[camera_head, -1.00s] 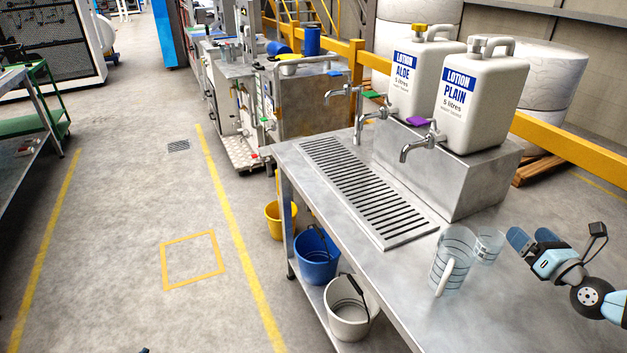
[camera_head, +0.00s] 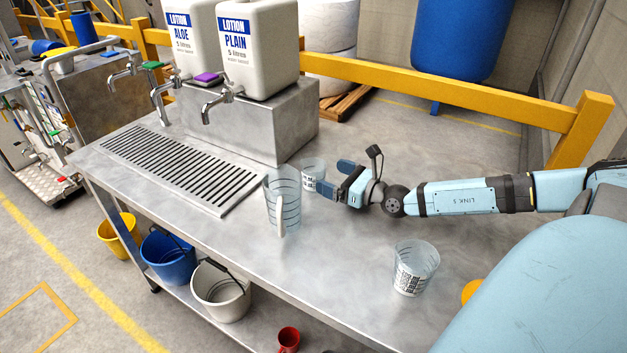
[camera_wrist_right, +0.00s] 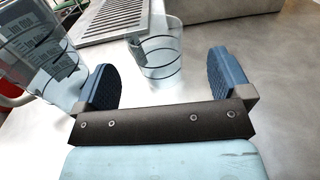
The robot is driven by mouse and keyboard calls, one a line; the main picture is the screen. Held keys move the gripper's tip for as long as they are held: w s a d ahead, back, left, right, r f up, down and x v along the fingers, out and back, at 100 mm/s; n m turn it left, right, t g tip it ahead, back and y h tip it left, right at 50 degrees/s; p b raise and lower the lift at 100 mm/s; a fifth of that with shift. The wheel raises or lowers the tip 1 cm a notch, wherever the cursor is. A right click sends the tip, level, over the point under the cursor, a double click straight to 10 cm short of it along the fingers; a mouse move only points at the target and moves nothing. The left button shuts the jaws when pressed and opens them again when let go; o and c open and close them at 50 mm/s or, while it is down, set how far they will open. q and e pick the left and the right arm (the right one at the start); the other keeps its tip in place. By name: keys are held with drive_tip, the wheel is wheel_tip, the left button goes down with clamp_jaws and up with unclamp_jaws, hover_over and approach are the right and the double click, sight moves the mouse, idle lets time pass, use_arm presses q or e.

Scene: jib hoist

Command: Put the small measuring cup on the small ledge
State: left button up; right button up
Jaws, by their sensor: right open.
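A small clear measuring cup (camera_head: 313,174) stands on the steel table, behind and right of a larger clear jug with a handle (camera_head: 284,190). My right gripper (camera_head: 336,176) is open, just right of this cup, its fingers pointing at it. In the right wrist view, the cup (camera_wrist_right: 157,58) stands beyond the fingertips, between the two fingers, and nothing is held. The jug (camera_wrist_right: 40,50) is close to the left finger there. Another clear cup with a printed label (camera_head: 415,268) stands nearer the table's front edge. I cannot tell which surface is the small ledge. My left gripper is out of view.
A raised steel block (camera_head: 250,125) carries white lotion bottles (camera_head: 257,50) with taps. A slotted drain grille (camera_head: 180,168) lies left of the cups. Buckets (camera_head: 222,292) stand on the lower shelf. A yellow rail (camera_head: 440,90) runs behind. Bare tabletop lies between jug and labelled cup.

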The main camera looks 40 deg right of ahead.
sight(303, 166)
drive_tip(key=shift+a+x, duration=0.15)
drive_tip(key=shift+x, duration=1.35)
drive_tip(key=shift+a+x, duration=0.1)
drive_tip(key=shift+x, duration=1.4)
drive_tip(key=c, duration=1)
